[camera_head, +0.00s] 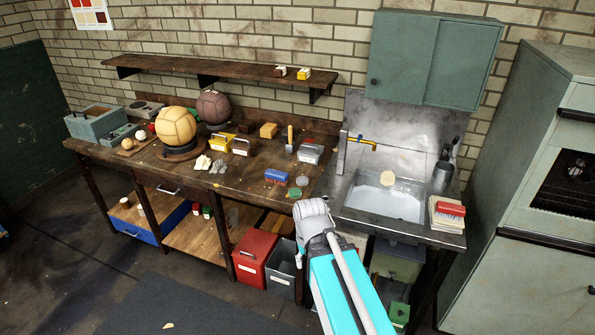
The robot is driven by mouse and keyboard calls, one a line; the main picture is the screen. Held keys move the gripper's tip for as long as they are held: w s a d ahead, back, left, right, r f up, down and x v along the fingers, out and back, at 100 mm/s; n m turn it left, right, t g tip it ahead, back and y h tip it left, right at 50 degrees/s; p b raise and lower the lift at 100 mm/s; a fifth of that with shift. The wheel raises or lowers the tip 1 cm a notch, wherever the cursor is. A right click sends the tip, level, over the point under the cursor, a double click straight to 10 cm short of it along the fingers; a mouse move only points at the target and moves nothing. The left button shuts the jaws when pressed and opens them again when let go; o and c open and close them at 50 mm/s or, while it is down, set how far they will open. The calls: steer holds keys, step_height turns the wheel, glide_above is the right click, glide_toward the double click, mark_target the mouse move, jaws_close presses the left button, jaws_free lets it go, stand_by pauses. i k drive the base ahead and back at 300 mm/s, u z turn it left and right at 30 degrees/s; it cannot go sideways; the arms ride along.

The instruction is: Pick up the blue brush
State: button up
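The blue brush (276,176) lies on the wooden workbench (240,188), near its front right part. It has a blue upper part and a paler lower edge. It is left of the sink and behind a small green round tin (295,193). My arm rises from the bottom of the view, and its grey joint stands in front of the bench, below and right of the brush. My gripper's fingers do not show, so I cannot see whether they hold anything. Nothing visible touches the brush.
A red brush (450,209) lies on folded cloths right of the sink (385,203). Balls (176,126) stand farther left. A red bin (252,256) stands under the bench.

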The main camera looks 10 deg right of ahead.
mark_target(273, 176)
steer(key=z, duration=0.25)
steer(key=i, duration=1.05)
steer(key=u, duration=0.3)
